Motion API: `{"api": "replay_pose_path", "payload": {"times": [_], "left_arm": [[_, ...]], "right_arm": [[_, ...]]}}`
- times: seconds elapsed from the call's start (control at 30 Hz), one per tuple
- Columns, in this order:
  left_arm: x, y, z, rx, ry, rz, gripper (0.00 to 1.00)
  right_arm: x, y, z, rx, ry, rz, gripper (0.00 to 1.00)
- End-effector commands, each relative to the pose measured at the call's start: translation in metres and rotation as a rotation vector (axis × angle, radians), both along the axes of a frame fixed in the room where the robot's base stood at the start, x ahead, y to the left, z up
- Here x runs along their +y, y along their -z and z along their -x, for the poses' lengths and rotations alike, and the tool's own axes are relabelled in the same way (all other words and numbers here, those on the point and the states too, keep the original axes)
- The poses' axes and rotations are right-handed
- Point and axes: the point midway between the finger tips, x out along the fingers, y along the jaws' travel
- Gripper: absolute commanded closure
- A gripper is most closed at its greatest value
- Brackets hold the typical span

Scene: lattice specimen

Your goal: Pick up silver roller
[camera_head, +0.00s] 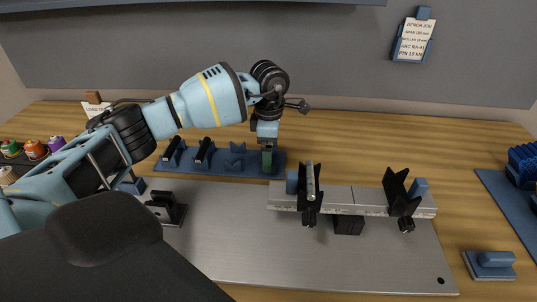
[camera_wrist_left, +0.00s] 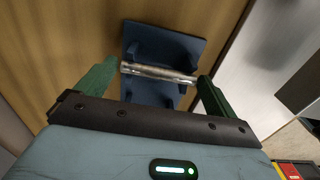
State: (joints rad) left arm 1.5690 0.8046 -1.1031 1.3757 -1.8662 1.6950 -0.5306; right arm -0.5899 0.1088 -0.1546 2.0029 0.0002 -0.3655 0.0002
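In the left wrist view a silver roller (camera_wrist_left: 158,73) lies across a blue cradle plate (camera_wrist_left: 185,45). My left gripper (camera_wrist_left: 159,72) is open, its green fingers near the two ends of this roller; I cannot tell whether they touch it. In the head view my left gripper (camera_head: 267,160) points down at the right end of the blue rack (camera_head: 222,172) and hides what lies there. Another silver roller (camera_head: 311,180) rests on a black V-shaped support on the grey beam. My right gripper is not in view.
Two black rollers (camera_head: 204,149) sit on the rack's left part, beside an empty cradle. The grey beam (camera_head: 343,198) with a second black support (camera_head: 400,192) stands on the metal plate (camera_head: 240,240). Blue blocks (camera_head: 490,260) lie at the right.

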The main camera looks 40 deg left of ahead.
Motion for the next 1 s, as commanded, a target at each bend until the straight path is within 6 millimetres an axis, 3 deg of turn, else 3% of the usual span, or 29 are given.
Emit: {"api": "replay_pose_path", "payload": {"times": [0.03, 0.27, 0.57, 1.0], "left_arm": [[0.000, 0.000, 0.000, 0.000, 0.000, 0.000, 0.13], [0.000, -0.001, 0.000, -0.001, 0.000, 0.000, 0.41], [0.000, -0.007, -0.001, -0.002, -0.001, 0.000, 0.41], [0.000, -0.081, -0.001, -0.004, 0.000, 0.000, 0.41]], "right_arm": [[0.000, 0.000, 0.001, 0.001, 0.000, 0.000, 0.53], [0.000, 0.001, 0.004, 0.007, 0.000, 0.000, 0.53], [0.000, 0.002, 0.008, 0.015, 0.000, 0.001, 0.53], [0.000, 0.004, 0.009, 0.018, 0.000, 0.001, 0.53]]}}
